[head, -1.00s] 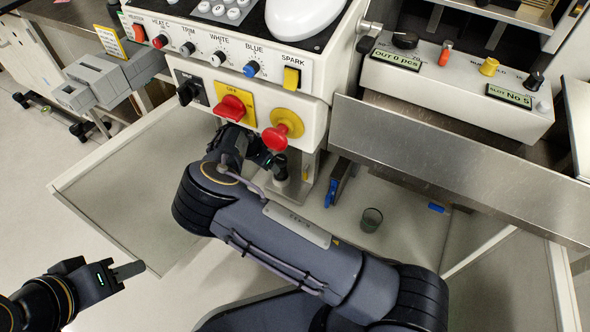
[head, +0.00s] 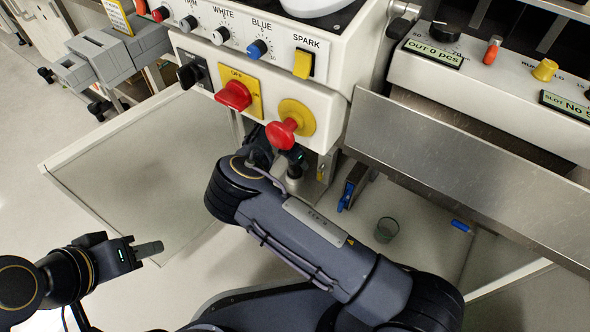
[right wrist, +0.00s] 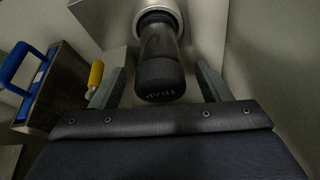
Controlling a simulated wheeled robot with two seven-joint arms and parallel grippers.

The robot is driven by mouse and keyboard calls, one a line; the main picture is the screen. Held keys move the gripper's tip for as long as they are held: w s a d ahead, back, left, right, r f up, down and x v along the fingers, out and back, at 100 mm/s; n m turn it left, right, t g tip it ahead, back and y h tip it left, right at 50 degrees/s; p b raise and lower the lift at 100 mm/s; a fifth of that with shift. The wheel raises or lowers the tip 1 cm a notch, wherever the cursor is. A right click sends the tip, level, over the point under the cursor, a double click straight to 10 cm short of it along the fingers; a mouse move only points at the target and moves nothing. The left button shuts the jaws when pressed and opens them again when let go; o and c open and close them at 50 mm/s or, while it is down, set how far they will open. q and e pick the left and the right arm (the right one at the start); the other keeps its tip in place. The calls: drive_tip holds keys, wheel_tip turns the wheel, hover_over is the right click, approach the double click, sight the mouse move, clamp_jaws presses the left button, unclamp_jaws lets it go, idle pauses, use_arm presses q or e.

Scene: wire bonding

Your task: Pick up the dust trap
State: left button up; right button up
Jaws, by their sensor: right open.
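The dust trap (right wrist: 160,75) is a dark cylinder with "TRAP" on its end cap, hanging from a pale metal collar in the right wrist view. My right gripper (right wrist: 158,84) is open, with one finger on each side of the trap and visible gaps between. In the head view the right gripper is mostly hidden by my arm, below the red knob of the machine. My left gripper (head: 148,249) is at the lower left, away from the machine and seen edge-on, so its opening cannot be told.
A red mushroom knob (head: 282,133) overhangs the right gripper. A blue-handled part (head: 346,195) stands right of it, with a yellow-tipped part (right wrist: 95,75) nearer the fingers. A steel panel (head: 450,165) projects at right.

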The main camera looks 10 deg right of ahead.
drive_tip(key=c, duration=1.4)
